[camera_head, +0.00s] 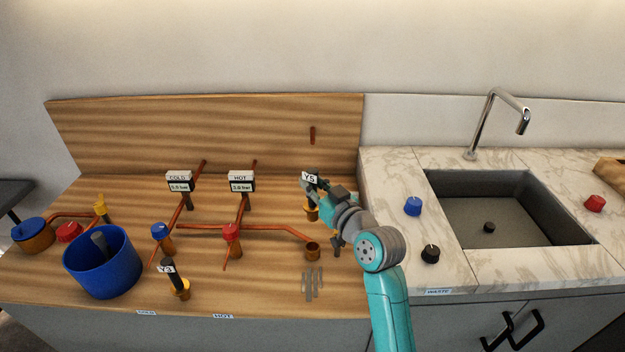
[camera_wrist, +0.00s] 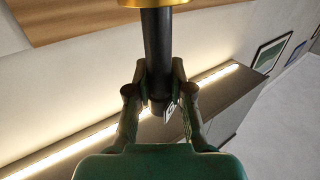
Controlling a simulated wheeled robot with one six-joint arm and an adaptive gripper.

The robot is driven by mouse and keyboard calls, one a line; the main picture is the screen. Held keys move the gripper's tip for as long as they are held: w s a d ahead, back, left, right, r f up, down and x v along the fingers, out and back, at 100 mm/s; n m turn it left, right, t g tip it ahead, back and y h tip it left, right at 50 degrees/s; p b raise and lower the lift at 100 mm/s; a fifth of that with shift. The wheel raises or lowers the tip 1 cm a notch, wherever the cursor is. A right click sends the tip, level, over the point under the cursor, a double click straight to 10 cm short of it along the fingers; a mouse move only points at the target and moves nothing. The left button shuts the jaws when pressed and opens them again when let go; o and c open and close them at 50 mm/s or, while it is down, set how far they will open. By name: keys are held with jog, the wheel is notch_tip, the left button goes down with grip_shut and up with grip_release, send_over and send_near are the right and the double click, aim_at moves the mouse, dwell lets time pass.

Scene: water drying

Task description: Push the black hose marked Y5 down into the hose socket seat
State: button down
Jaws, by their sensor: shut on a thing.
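The black hose marked Y5 (camera_head: 310,178) is held by my gripper (camera_head: 322,190), left of the sink counter. My gripper also shows in the wrist view (camera_wrist: 160,85), its two fingers shut on the black hose (camera_wrist: 158,45). A brass collar (camera_head: 311,214) shows at the hose's lower end in the head view and at the top edge of the wrist view (camera_wrist: 158,3). An open copper cup (camera_head: 312,250), which looks like the hose socket seat, stands on the wooden worktop in front of and below the collar. The collar appears apart from the cup. The gripper hides part of the hose.
A second hose marked Y3 (camera_head: 167,269), a blue bucket (camera_head: 101,270) and copper pipes with blue (camera_head: 162,231) and red (camera_head: 231,231) knobs stand to the left. The sink (camera_head: 490,215) and tap are to the right. Grey strips (camera_head: 312,283) lie in front of the cup.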

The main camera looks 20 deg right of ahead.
aim_at(313, 205)
jog(key=shift+f, duration=2.25)
notch_tip(313, 205, down, 10)
dwell(4.1)
jog(key=c, duration=1)
grip_release()
jog(key=shift+o, duration=0.2)
jog(key=v, duration=1.2)
